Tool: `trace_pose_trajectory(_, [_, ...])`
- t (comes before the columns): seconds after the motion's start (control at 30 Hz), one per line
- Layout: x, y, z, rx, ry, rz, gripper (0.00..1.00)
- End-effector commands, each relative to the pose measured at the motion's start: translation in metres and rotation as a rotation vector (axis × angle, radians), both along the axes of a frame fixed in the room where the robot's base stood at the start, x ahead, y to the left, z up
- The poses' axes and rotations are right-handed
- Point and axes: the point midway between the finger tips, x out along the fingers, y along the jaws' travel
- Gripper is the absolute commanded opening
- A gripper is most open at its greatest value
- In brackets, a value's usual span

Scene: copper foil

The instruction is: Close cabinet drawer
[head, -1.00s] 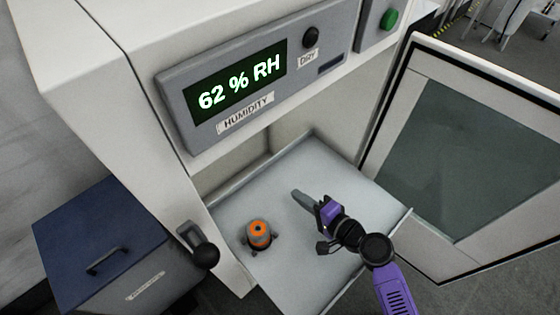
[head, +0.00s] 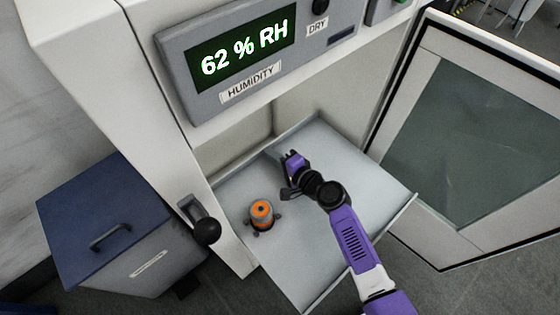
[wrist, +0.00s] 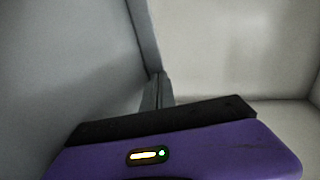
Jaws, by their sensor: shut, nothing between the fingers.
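The cabinet drawer (head: 335,155), a pale grey tray with a low rim, is pulled out of the white cabinet (head: 165,120) below the humidity panel. An orange and grey round device (head: 262,213) stands on its left part. My gripper (head: 274,154) is over the back of the drawer, pointing toward the cabinet's opening. It also shows in the wrist view (wrist: 158,90), with its narrow fingers together and empty, close to grey and pale walls. I cannot tell whether the fingertips touch anything.
The cabinet door (head: 470,150) stands open at right. A black-knobbed latch (head: 205,228) sticks out at the left of the opening. A blue-lidded box (head: 110,225) stands on the floor at left. The humidity panel (head: 240,60) reads 62 % RH.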

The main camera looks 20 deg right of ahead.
Motion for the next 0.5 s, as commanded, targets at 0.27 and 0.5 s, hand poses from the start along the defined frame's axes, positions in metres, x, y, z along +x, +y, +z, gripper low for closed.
trace_pose_trajectory(0.27, [0.0029, 0.0015, -0.0002, 0.000, 0.000, 0.001, 0.00])
trace_pose_trajectory(0.5, [0.0053, 0.0022, -0.0002, 0.000, 0.000, 0.001, 0.00])
